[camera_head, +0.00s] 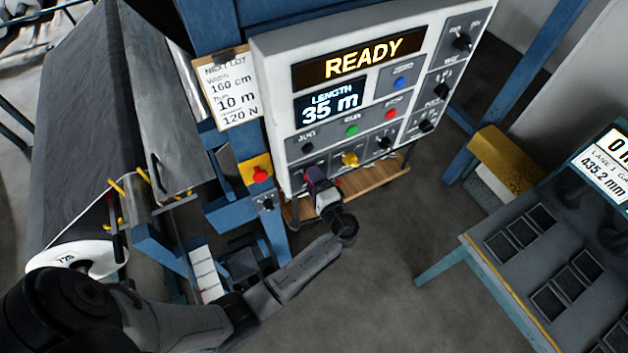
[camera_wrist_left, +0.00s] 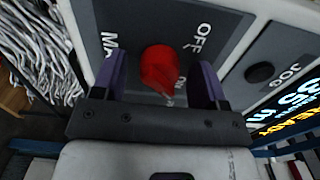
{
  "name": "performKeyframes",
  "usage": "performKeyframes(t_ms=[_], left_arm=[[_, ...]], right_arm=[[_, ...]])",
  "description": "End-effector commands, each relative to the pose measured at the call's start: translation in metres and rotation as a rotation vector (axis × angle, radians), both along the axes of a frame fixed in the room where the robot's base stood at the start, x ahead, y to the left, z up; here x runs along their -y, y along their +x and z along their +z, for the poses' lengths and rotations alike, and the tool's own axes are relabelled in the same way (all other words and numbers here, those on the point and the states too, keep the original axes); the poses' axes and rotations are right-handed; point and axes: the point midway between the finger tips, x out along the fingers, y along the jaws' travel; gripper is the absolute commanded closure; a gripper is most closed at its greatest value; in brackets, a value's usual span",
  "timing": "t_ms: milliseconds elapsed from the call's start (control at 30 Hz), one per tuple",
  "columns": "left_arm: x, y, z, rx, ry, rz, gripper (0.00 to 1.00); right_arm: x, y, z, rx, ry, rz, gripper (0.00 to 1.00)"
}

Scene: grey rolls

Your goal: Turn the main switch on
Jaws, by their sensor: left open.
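The main switch is a red knob (camera_wrist_left: 160,68) on a dark grey plate (camera_wrist_left: 225,28) in the left wrist view. "OFF" is printed beside it, part of a word starting "MA" shows at the left, and "ON" is partly hidden. Which mark the knob points to, I cannot tell. My left gripper (camera_wrist_left: 162,72) is open, with its purple fingers on either side of the knob; contact is not clear. In the head view, my left gripper (camera_head: 316,180) is at the lower left of the white control panel (camera_head: 276,80) and mostly hides the switch. My right gripper is not in view.
A red emergency button (camera_head: 260,175) sits left of my gripper. Open floor lies below.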

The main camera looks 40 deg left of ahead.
Motion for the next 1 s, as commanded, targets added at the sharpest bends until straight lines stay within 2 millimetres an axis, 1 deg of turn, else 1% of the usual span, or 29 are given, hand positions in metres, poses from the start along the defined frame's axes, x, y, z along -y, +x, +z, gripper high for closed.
performKeyframes(t_ms=[167, 267, 500, 633, 800, 1000], left_arm=[[0.005, -0.002, -0.002, 0.001, -0.001, -0.001, 0.33], [0.016, -0.005, -0.003, 0.0, -0.003, -0.002, 0.33], [0.048, -0.018, -0.003, 0.0, -0.002, 0.0, 0.33], [0.061, -0.022, -0.002, 0.0, -0.001, -0.002, 0.33], [0.07, -0.025, 0.0, 0.001, 0.0, 0.0, 0.33], [0.071, -0.026, 0.0, 0.0, 0.0, 0.001, 0.33]], right_arm=[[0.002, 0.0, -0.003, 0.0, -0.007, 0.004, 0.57], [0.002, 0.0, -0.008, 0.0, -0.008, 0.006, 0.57], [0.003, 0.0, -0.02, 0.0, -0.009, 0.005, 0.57], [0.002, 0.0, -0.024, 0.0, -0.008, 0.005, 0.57], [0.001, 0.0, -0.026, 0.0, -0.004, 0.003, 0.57], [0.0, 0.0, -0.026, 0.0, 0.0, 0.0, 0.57]])
